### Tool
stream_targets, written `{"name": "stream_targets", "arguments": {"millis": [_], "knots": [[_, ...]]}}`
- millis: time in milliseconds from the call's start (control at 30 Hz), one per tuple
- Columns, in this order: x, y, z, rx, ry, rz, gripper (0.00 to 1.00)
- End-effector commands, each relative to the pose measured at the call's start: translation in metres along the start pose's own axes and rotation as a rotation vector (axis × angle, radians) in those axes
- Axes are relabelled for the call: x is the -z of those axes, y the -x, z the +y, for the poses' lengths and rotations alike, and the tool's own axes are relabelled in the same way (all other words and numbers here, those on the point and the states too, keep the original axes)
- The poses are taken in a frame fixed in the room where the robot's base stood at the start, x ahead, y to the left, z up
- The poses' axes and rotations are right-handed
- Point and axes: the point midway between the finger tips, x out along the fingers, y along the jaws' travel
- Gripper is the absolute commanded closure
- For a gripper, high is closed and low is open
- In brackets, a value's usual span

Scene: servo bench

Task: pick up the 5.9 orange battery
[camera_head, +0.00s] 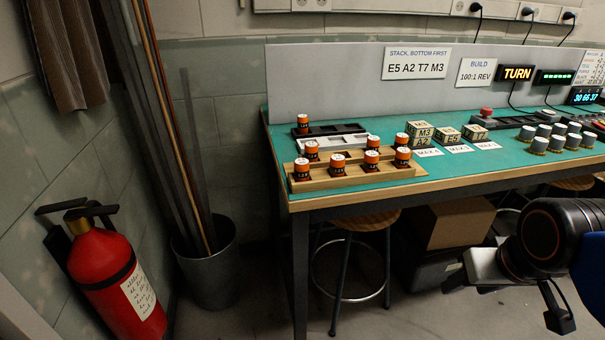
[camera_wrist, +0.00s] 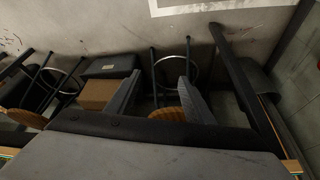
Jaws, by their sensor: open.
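Several orange batteries with pale tops and dark bases stand upright at the left end of the green bench. Most are in a stepped wooden rack (camera_head: 350,183), including a front-left battery (camera_head: 302,170) and a front-right battery (camera_head: 403,158). One more battery (camera_head: 303,124) stands behind, at the black tray (camera_head: 340,129). Their markings are too small to read, so I cannot tell which is 5.9. My gripper (camera_head: 508,302) is open and empty, low in front of the bench, right of and well apart from the rack. Its open fingers (camera_wrist: 157,98) also show in the wrist view, above the floor.
A white tray (camera_head: 340,143) lies behind the rack. Lettered blocks (camera_head: 447,135) and several knobs (camera_head: 560,140) stand further right. Stools (camera_head: 366,221) and a cardboard box (camera_head: 455,222) are under the bench. A fire extinguisher (camera_head: 112,280) and a bin (camera_head: 208,265) stand left.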

Motion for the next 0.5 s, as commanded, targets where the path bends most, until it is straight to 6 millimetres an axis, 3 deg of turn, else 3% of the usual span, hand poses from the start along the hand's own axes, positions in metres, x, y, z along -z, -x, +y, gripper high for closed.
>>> {"name": "stream_targets", "arguments": {"millis": [167, 500], "knots": [[0.022, 0.015, -0.007, 0.009, -0.055, -0.020, 0.53], [0.114, 0.076, -0.050, 0.010, -0.347, -0.124, 0.53]]}}
